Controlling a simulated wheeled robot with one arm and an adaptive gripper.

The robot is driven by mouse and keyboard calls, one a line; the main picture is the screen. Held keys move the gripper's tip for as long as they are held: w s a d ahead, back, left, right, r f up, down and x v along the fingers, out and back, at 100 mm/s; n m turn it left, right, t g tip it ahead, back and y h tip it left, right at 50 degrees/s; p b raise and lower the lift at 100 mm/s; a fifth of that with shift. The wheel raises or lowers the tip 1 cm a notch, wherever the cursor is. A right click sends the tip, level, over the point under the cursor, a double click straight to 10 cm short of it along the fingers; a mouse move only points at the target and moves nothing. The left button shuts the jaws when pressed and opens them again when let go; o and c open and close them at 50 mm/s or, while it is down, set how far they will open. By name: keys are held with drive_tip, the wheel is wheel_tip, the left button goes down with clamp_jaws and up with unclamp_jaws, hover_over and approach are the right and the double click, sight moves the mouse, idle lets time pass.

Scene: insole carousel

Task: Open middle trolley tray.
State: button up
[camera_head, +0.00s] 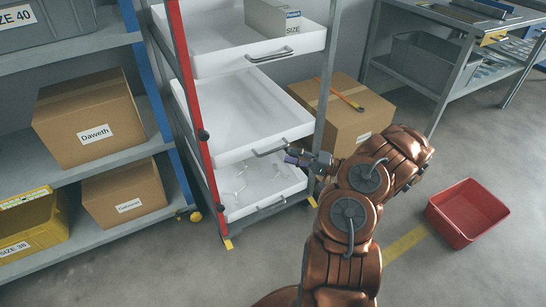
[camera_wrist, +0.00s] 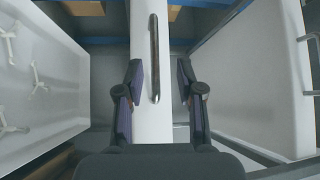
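The trolley stands left of centre in the head view, with a red post (camera_head: 192,100) and stacked white trays. The middle tray (camera_head: 240,105) is white and looks empty, with a metal bar handle (camera_head: 268,151) on its front. My gripper (camera_head: 290,155) is at the right end of this handle. In the wrist view, the middle tray's front (camera_wrist: 143,125) runs upright through the centre. Its handle (camera_wrist: 154,60) lies between the two spread fingertips of my gripper (camera_wrist: 159,75), with gaps visible on both sides.
The top tray (camera_head: 225,65) holds a grey box (camera_head: 272,17). The bottom tray (camera_head: 285,183) holds several white branched pieces. A cardboard box (camera_head: 345,125) stands right of the trolley, a shelf (camera_head: 100,165) left. A red bin (camera_head: 468,213) sits on open floor at right.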

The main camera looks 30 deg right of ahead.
sight(273, 151)
drive_tip(key=shift+f+b+x, duration=0.15)
drive_tip(key=shift+b+x, duration=0.2)
drive_tip(key=shift+x, duration=1.4)
drive_tip(key=shift+f+b+x, duration=0.2)
drive_tip(key=shift+b+x, duration=0.15)
drive_tip(key=shift+x, duration=1.45)
drive_tip(key=shift+w+d, duration=0.2)
clamp_jaws()
